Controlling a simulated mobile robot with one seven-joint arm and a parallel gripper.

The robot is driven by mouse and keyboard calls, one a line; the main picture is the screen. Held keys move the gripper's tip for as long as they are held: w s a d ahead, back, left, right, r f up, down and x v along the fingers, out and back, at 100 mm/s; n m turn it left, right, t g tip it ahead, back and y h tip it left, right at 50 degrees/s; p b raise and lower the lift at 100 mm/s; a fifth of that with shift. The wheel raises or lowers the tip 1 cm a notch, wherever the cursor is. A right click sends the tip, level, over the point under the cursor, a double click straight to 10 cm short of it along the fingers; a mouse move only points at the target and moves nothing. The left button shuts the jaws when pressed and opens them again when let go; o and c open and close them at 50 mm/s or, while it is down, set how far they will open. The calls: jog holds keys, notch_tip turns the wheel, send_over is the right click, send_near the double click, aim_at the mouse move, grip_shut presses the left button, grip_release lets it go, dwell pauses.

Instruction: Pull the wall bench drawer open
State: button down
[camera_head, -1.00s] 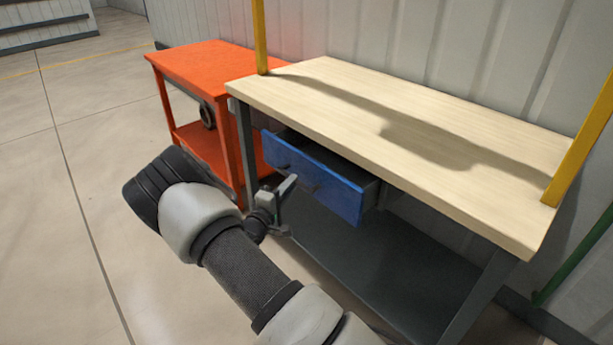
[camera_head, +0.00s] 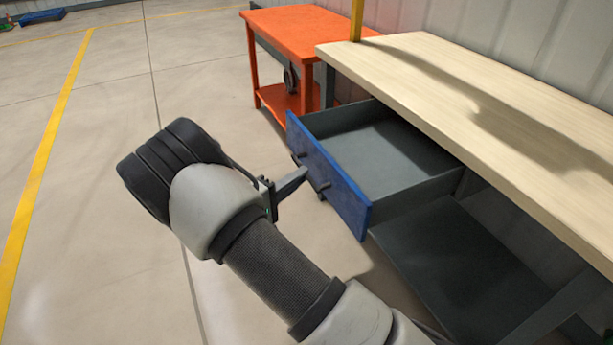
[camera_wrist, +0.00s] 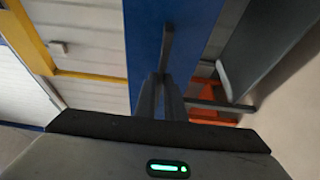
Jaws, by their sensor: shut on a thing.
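The wall bench (camera_head: 425,65) has a pale wooden top and a dark frame. Its drawer (camera_head: 390,155) has a blue front (camera_head: 335,190) and stands well out from under the top, with its grey, empty inside showing. My gripper (camera_head: 302,175) is at the drawer front and shut on the dark bar handle (camera_head: 318,180). In the wrist view the gripper fingers (camera_wrist: 162,85) close around the handle (camera_wrist: 167,45), with the blue front (camera_wrist: 145,50) behind. The exact finger contact is small in the head view.
An orange table (camera_head: 300,32) stands beyond the bench, to its left. A dark lower shelf (camera_head: 460,265) lies under the drawer. A yellow post (camera_head: 356,20) rises behind the bench top.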

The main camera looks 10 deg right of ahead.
jog(key=c, duration=1.8)
grip_release()
jog(key=shift+c, duration=0.2)
jog(key=shift+s+a, duration=0.1)
jog(key=p+v, duration=0.2)
jog(key=v, duration=1.5)
jog(key=shift+s, duration=0.15)
